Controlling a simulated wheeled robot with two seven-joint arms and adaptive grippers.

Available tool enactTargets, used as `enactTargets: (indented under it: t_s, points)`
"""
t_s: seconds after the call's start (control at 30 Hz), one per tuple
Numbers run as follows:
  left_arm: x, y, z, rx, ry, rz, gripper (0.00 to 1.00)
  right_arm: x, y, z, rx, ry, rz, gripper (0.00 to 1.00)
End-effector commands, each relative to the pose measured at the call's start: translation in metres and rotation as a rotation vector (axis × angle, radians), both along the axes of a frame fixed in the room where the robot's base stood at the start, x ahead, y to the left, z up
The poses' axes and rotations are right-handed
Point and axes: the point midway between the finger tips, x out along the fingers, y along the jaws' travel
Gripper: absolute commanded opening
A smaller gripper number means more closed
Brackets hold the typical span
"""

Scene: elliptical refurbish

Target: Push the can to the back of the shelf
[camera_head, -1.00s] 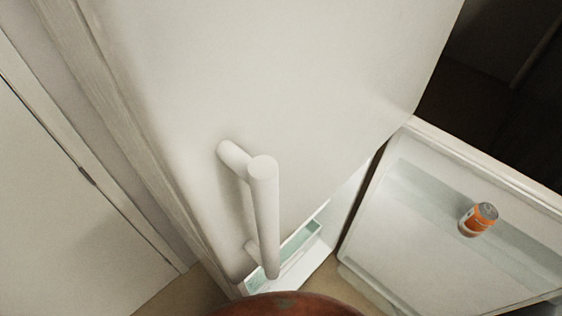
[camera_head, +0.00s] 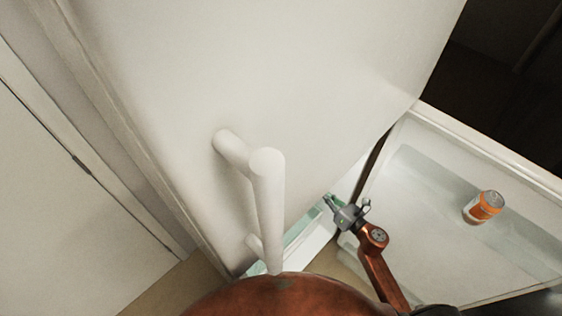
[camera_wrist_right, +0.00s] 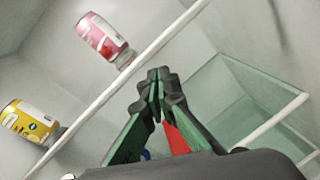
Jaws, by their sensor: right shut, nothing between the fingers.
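An orange can with a silver top (camera_head: 484,206) stands on the pale, glassy shelf (camera_head: 420,210) at the right of the head view. My right gripper (camera_head: 330,201) is well left of it, beside the fridge door's edge. In the right wrist view the gripper (camera_wrist_right: 158,78) is shut and empty. A pink can (camera_wrist_right: 103,38) and a yellow can (camera_wrist_right: 30,122) show there, apart from the fingers, near a white shelf edge (camera_wrist_right: 130,75). I cannot tell which can is meant. My left gripper is not in view.
A large white door (camera_head: 330,80) with a thick handle (camera_head: 268,205) fills the middle of the head view. A green translucent bin (camera_wrist_right: 240,110) lies right of the fingers in the wrist view. The shelf around the orange can is clear.

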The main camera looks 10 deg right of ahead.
Motion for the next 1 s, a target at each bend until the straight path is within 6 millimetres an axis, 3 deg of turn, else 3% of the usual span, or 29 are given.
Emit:
enactTargets:
  t_s: [0.03,0.1,0.27,0.5,1.0]
  points:
    - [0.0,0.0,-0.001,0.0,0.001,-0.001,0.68,-0.002,0.013,0.026,-0.099,-0.082,0.05,0.0]
    - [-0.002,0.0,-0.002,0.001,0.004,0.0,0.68,-0.008,0.029,0.053,-0.216,-0.178,0.104,0.0]
    - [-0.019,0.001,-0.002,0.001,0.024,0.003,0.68,-0.015,0.048,0.081,-0.357,-0.289,0.162,0.0]
    - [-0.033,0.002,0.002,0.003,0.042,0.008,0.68,0.008,0.066,0.086,-0.371,-0.304,0.167,0.0]
    - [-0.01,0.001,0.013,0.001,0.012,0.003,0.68,0.086,0.118,0.084,-0.367,-0.299,0.166,0.0]
